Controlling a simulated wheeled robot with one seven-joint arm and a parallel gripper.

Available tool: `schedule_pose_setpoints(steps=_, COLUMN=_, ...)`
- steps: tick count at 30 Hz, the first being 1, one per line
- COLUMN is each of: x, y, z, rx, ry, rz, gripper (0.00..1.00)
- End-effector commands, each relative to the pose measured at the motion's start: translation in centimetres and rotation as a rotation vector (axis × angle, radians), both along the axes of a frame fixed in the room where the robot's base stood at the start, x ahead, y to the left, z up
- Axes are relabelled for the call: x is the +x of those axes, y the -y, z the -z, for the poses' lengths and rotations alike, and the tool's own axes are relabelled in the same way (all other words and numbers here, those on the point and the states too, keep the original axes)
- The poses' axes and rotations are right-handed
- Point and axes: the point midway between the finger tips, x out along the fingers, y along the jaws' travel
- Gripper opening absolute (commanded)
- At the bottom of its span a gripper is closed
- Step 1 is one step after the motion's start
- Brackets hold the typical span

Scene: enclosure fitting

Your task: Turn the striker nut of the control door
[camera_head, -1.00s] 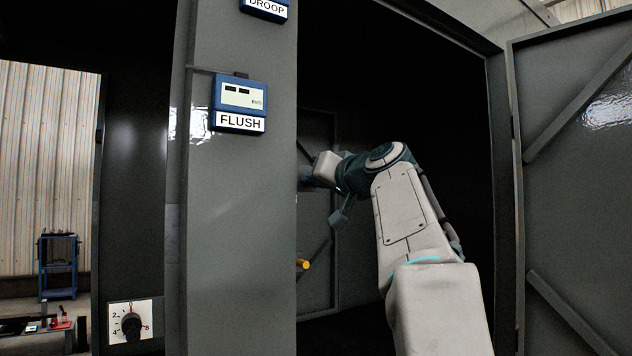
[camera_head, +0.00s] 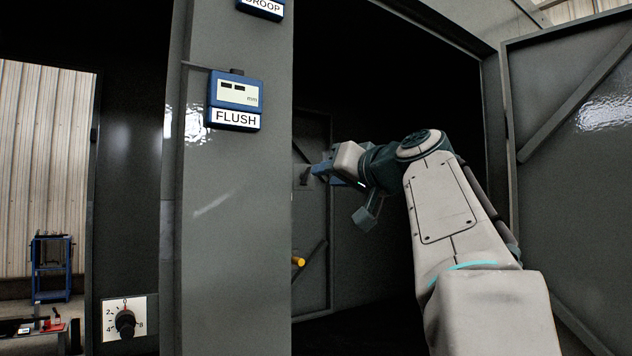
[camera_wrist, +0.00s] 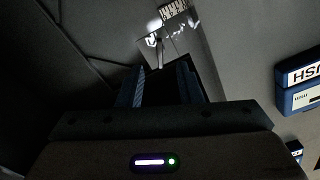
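My gripper (camera_head: 316,170) is inside the dark enclosure opening, just right of the grey post. In the wrist view its two blue fingers (camera_wrist: 163,88) stand apart with a dark gap and nothing visible between them. Beyond the fingertips is a pale metal plate (camera_wrist: 180,43) with a bright fitting (camera_wrist: 153,41) and a marked strip (camera_wrist: 173,10). The fitting may be the striker nut, but it is too small and dark to be sure. It appears apart from the fingers. In the head view I cannot make out the nut.
The grey post (camera_head: 235,260) carries a FLUSH gauge (camera_head: 236,100) and a DROOP gauge (camera_head: 262,6). A numbered dial (camera_head: 125,322) sits lower left. A large braced door (camera_head: 580,190) stands open at right. An orange-ended part (camera_head: 298,261) shows below my gripper.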

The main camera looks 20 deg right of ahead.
Motion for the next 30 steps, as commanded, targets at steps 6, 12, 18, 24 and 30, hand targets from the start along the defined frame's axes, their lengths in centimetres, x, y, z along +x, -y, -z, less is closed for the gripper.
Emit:
schedule_pose_setpoints(steps=6, x=-4.5, y=0.8, z=0.0, rx=0.0, ry=0.001, rz=-0.001, gripper=0.32)
schedule_pose_setpoints(steps=12, x=-6.4, y=1.2, z=0.0, rx=0.0, ry=-0.001, rz=-0.001, gripper=0.32)
schedule_pose_setpoints(steps=18, x=-6.7, y=1.3, z=0.0, rx=0.0, ry=-0.001, rz=-0.002, gripper=0.32)
schedule_pose_setpoints(steps=24, x=-6.7, y=1.3, z=0.0, rx=0.0, ry=-0.001, rz=-0.002, gripper=0.32)
schedule_pose_setpoints(steps=30, x=-6.6, y=1.2, z=0.1, rx=0.002, ry=-0.006, rz=-0.002, gripper=0.32)
